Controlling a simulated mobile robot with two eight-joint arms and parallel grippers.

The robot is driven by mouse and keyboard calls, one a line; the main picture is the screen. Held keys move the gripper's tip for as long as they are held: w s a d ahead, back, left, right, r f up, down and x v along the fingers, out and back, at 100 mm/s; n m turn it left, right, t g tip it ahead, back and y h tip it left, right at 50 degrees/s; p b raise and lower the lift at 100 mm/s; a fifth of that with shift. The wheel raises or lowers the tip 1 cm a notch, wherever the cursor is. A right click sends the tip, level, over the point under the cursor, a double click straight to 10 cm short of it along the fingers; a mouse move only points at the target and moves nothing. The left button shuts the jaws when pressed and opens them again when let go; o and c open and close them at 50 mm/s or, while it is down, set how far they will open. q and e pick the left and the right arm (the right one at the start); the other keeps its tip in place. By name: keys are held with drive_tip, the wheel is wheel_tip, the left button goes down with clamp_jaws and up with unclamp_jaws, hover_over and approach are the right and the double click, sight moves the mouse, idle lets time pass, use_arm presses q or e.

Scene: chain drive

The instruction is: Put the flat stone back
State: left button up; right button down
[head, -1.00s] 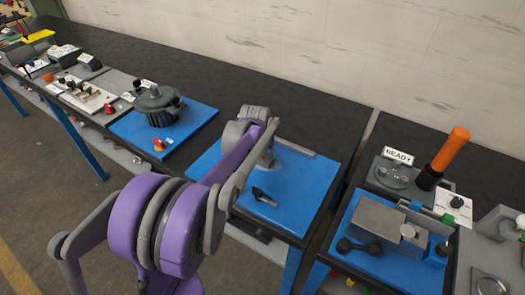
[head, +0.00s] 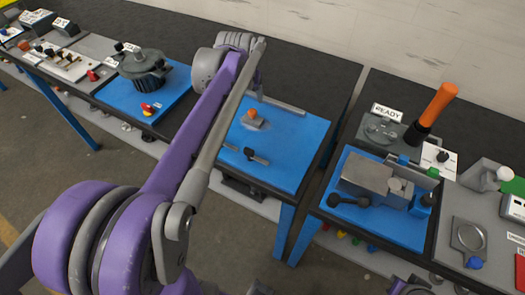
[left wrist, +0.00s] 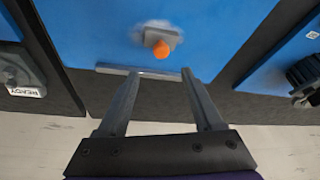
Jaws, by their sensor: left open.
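A grey flat piece with an orange knob (head: 250,117) sits on the blue mat (head: 290,160) of the middle bench. It also shows in the left wrist view (left wrist: 160,40), beyond my fingertips. I cannot tell for sure whether this piece is the flat stone. My left gripper (left wrist: 160,74) is open and empty, its two fingers apart and short of the knob, near the mat's back edge. In the head view my left arm reaches over the bench's left side and its fingers are not clear.
A grey bar (head: 278,104) runs along the mat's back edge. A small black-handled part (head: 256,156) lies toward the front. To the right stand a grey block fixture (head: 370,175) and an upright orange handle (head: 437,103). A dark round housing (head: 143,70) stands left.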

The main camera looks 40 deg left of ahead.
use_arm(q)
drive_tip(key=s+d+f+m, duration=0.1)
drive_tip(key=s+d+f, duration=0.3)
drive_tip(key=s+d, duration=0.2)
drive_tip(key=s+d+f+m+h, duration=0.1)
drive_tip(key=s+d+f+m, duration=0.1)
drive_tip(key=s+d, duration=0.5)
drive_tip(key=s+d+f+m+t, duration=0.1)
drive_tip(key=s+d+f, duration=0.4)
drive_tip(key=s+d, duration=0.1)
drive_tip(key=shift+s+d+f+m+h, duration=0.2)
drive_tip(key=shift+d+f+m+h, duration=0.15)
drive_tip(key=shift+d, duration=0.55)
